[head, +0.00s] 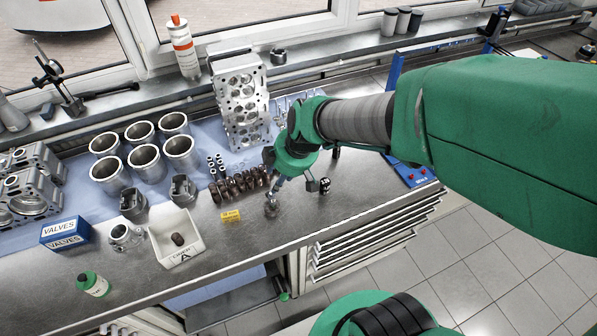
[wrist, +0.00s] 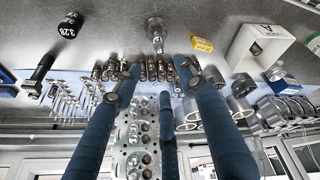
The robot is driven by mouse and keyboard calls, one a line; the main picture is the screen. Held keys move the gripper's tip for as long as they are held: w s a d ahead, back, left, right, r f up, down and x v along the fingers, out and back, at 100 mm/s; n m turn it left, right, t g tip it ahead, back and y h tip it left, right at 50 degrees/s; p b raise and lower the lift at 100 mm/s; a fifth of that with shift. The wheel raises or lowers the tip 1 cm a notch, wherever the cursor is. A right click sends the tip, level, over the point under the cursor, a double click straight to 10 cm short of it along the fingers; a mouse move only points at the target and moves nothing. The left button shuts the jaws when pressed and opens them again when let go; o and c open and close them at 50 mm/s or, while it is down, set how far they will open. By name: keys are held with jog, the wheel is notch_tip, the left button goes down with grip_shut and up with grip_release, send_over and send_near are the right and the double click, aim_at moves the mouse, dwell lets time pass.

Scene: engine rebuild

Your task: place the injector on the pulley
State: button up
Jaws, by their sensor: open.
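My gripper (head: 293,184) is open and empty above the bench, in front of the cylinder head. In the wrist view its fingers (wrist: 160,76) are spread, with nothing between them. A small grey metal piece with a round body and narrow stem (head: 271,205), likely the injector, stands on the bench just below and in front of my gripper. It also shows in the wrist view (wrist: 156,30), beyond the fingertips and apart from them. I cannot tell surely which piece is the pulley; a round metal part (head: 122,236) sits left of the white tray.
A black cylinder (head: 324,187) stands right. The cylinder head (head: 241,100) rises behind.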

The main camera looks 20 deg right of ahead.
jog(key=s+d+r+m+h, duration=0.1)
jog(key=s+d+r+m, duration=0.1)
jog(key=s+r+m, duration=0.3)
jog(key=s+d+r+m+t, duration=0.1)
jog(key=s+r+m, duration=0.4)
jog(key=s+r, duration=0.6)
notch_tip(320, 180, up, 4)
jog(key=shift+s+d+r+t+h, duration=0.1)
jog(key=shift+s+d+t+h, duration=0.2)
jog(key=shift+s+d+h, duration=0.1)
notch_tip(320, 180, down, 3)
jog(key=b, duration=0.2)
jog(key=shift+b, duration=0.4)
